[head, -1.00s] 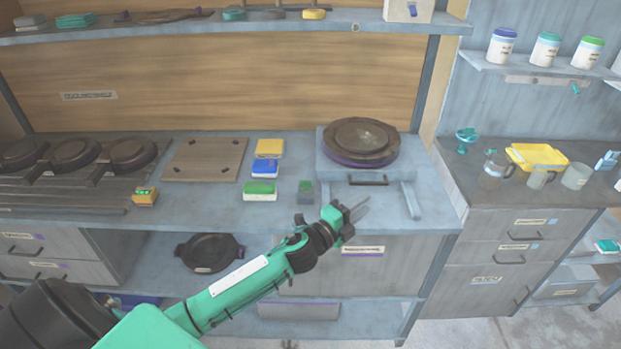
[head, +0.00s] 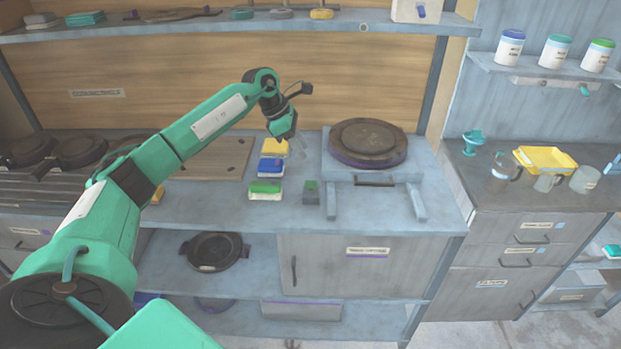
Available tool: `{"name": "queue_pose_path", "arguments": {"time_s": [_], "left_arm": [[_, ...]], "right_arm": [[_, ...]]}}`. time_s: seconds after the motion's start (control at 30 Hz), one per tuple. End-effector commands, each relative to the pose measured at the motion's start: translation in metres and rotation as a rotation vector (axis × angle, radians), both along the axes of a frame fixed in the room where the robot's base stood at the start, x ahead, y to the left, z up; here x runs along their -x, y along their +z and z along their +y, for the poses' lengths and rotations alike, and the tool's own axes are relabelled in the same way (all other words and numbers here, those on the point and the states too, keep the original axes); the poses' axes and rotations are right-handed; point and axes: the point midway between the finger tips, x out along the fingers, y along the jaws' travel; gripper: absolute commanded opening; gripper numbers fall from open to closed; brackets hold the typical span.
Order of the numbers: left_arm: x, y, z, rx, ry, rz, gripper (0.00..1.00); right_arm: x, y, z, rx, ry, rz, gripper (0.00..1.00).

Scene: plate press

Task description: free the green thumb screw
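The plate press (head: 367,143) stands at the back right of the bench: a round dark plate on a blue-grey stand with a dark front handle. A small grey block with a green top (head: 311,187) sits left of its front leg. I cannot tell whether that green top is the thumb screw; no screw shape is clear. Nothing is visibly held. My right gripper is out of view.
Yellow, blue (head: 271,168) and green (head: 265,190) blocks lie in a row near my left gripper. A brown board (head: 215,160) and dark round plates (head: 82,150) are farther left, partly behind my arm. An upper shelf (head: 240,28) spans the back.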

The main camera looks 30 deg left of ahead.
Motion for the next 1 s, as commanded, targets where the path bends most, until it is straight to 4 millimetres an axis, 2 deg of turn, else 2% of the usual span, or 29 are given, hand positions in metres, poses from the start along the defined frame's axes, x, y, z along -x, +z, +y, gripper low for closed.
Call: {"name": "queue_pose_path", "arguments": {"time_s": [0.03,0.1,0.27,0.37,0.8,1.0], "left_arm": [[0.003,0.005,0.014,-0.037,0.000,0.014,0.32],[0.006,0.008,0.024,-0.069,0.001,0.030,0.32],[0.007,0.002,0.027,-0.084,0.000,0.043,0.32],[0.004,-0.012,0.021,-0.083,-0.001,0.044,0.32],[-0.014,-0.094,-0.009,-0.081,-0.001,0.043,0.32],[-0.018,-0.114,-0.016,-0.080,-0.001,0.041,0.32]], "right_arm": [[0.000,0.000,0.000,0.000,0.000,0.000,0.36],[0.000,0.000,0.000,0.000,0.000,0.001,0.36],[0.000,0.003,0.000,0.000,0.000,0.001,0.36],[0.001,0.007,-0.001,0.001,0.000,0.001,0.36],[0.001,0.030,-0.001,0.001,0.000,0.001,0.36],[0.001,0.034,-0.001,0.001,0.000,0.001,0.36]]}}
